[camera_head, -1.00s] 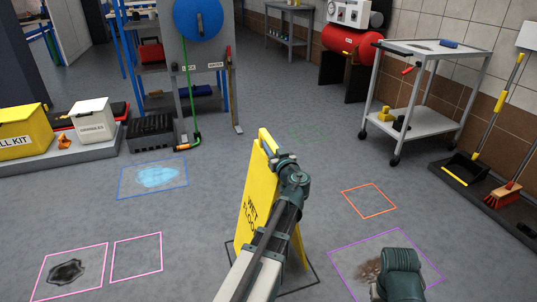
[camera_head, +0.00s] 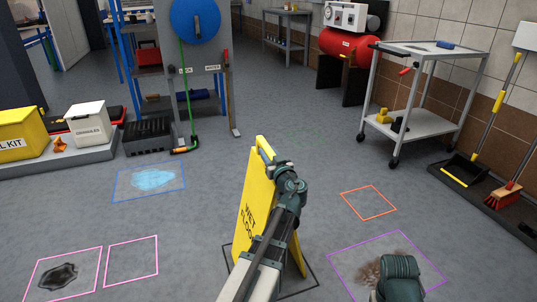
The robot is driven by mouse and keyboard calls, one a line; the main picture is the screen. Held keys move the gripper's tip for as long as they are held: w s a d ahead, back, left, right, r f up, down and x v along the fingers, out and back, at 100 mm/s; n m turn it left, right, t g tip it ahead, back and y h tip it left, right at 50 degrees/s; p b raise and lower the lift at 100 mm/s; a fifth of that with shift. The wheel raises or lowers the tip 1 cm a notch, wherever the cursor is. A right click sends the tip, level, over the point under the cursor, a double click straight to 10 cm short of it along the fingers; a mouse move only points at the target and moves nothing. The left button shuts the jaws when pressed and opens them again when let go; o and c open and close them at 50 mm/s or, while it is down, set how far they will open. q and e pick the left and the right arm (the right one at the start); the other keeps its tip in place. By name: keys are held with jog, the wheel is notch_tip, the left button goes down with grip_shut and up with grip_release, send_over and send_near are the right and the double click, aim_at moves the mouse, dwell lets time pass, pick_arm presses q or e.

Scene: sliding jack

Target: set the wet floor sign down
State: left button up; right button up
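The yellow wet floor sign (camera_head: 255,208) is upright with its legs spread, in the middle of the camera_head view. Its feet appear within a dark outlined square (camera_head: 226,252) on the floor; whether they touch the floor I cannot tell. My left gripper (camera_head: 284,168) is at the upper right of the sign, close beside its top handle (camera_head: 265,148). The wrist hides the fingers, so their grip on the sign is not clear. My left arm covers part of the sign's front and lettering. Only a link of my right arm shows at the bottom right; its gripper is out of view.
A blue-outlined puddle (camera_head: 152,180) lies left of the sign. Pink-outlined squares (camera_head: 131,262), one with a dark stain (camera_head: 59,277), lie front left. An orange-outlined square (camera_head: 368,202) and purple-outlined brown stain (camera_head: 393,245) lie right. A cart (camera_head: 428,125) stands farther right.

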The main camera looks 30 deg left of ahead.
pick_arm(q)
jog(key=o, duration=0.4)
jog(key=shift+o, duration=0.2)
jog(key=shift+r, duration=0.25)
jog(key=v, duration=1.2)
jog(key=shift+f, duration=0.1)
